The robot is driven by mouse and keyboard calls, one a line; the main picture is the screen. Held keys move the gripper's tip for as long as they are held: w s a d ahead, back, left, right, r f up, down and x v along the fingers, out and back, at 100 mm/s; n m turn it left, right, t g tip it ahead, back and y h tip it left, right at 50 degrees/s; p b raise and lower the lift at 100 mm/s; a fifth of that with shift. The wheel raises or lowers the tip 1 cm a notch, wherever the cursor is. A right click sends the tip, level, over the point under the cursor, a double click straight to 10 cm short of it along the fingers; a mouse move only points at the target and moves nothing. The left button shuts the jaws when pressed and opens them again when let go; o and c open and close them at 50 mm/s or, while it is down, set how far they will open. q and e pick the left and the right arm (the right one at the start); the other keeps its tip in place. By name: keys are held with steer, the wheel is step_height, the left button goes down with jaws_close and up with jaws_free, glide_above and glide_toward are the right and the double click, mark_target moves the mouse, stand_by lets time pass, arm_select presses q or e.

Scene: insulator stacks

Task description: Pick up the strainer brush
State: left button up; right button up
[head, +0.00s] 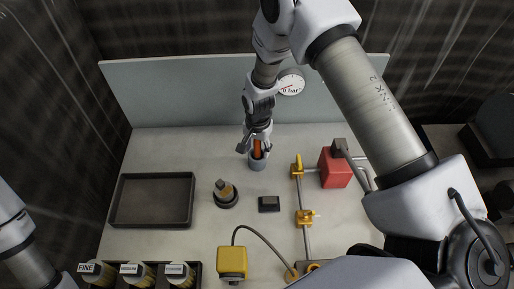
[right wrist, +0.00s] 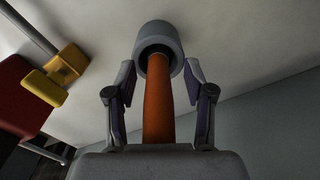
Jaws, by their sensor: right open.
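The strainer brush shows only its orange handle (head: 257,150), standing in a grey cup (head: 258,164) near the back of the table; its lower end is hidden inside the cup. My right gripper (head: 255,146) is over the cup with its fingers apart. In the right wrist view the orange handle (right wrist: 157,100) runs between the two open fingers (right wrist: 160,72) into the mouth of the cup (right wrist: 159,40). Gaps show on both sides of the handle. My left arm shows at the left edge, but its gripper is out of view.
A yellow-clamped pipe (head: 301,190) and red box (head: 334,168) stand right of the cup. A dark tray (head: 151,225), a round-based fitting (head: 226,195), a small black block (head: 269,204) and a yellow box (head: 232,262) lie nearer. A panel with a gauge (head: 291,83) stands behind.

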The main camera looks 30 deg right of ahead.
steer(key=shift+s, duration=0.1)
jaws_close()
steer(key=shift+r, duration=0.1)
